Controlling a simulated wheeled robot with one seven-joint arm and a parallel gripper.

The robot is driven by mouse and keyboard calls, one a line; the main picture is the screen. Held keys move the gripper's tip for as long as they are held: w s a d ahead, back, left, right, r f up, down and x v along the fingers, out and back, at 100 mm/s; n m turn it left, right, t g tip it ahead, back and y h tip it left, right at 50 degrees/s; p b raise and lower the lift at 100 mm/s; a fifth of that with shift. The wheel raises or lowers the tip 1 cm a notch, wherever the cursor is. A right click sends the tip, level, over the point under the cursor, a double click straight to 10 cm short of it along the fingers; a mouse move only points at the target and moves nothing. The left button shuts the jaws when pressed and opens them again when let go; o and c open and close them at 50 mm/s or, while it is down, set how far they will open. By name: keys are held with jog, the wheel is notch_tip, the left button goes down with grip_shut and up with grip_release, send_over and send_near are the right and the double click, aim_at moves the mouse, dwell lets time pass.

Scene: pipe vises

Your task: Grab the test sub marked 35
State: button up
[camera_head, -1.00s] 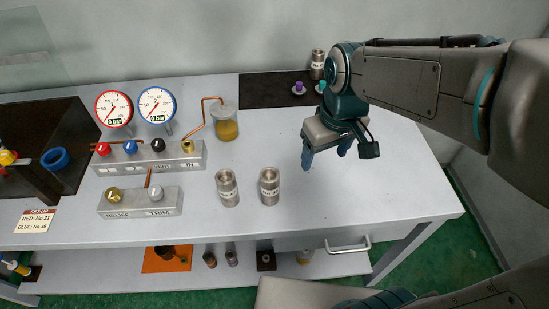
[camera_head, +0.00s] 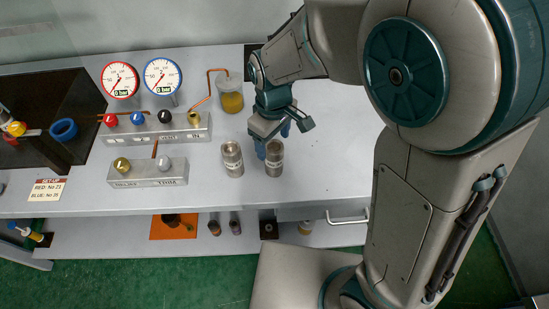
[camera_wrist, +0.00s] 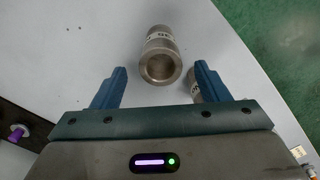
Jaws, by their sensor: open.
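Two metal test subs stand upright side by side on the bench: a left one (camera_head: 232,160) and a right one (camera_head: 274,160). My gripper (camera_head: 273,141) is open and empty, just behind and above the right sub. In the wrist view, a sub (camera_wrist: 160,62) with a pale marked band stands ahead between my open fingers (camera_wrist: 157,80), apparently the right one. Its marking is partly seen and too small to read surely. The other sub (camera_wrist: 193,90) is mostly hidden behind the right finger.
Left of the subs are a valve manifold (camera_head: 190,136) with two gauges, a smaller block (camera_head: 148,172), and a beaker (camera_head: 231,98). A set-up card (camera_head: 47,190) reads red No 21; blue looks like No 35. Other parts lie on the lower shelf.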

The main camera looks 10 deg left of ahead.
aim_at(274, 151)
jog(key=shift+s+d+f+p, duration=0.1)
jog(key=shift+f+p, duration=0.25)
jog(key=shift+f, duration=2.45)
jog(key=c, duration=1.3)
grip_shut()
jog(key=shift+r, duration=0.15)
